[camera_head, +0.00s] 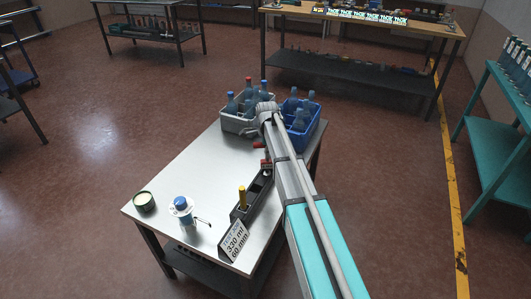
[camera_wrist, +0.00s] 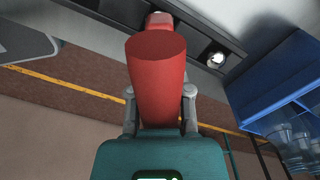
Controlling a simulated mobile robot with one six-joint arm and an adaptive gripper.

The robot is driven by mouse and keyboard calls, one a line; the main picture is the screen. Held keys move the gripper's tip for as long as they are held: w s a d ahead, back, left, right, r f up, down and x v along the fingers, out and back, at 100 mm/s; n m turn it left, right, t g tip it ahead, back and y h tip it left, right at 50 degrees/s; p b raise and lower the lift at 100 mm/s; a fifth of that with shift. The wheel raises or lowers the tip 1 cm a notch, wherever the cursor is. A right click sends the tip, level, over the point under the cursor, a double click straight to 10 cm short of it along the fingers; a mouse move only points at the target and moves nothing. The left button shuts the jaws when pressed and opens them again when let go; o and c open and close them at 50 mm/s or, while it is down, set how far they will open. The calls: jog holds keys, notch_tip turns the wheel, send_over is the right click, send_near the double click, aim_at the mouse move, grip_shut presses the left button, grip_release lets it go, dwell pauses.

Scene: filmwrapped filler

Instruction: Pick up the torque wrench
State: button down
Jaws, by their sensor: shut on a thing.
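A thick red handle, which I take to be the torque wrench's (camera_wrist: 157,80), fills the middle of the wrist view with its round end toward the camera. My gripper (camera_wrist: 160,95) is shut on it, one finger on each side. In the head view, a small red part (camera_head: 258,143) shows beside my arm above the table, and my arm hides most of the gripper there.
A black tray (camera_head: 240,213) with a yellow-handled tool (camera_head: 242,196) lies on the metal table (camera_head: 180,170). A grey crate (camera_head: 236,124) and a blue crate (camera_head: 316,134) hold bottles at the back. A blue-capped container (camera_head: 181,208), round tin (camera_head: 145,203) and sign (camera_head: 234,241) stand in front.

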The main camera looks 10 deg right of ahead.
jog(key=shift+r+p, duration=4.4)
jog(key=shift+r, duration=0.2)
notch_tip(320, 180, up, 4)
jog(key=p, duration=0.4)
jog(key=shift+s+r, duration=0.1)
jog(key=shift+a, duration=0.1)
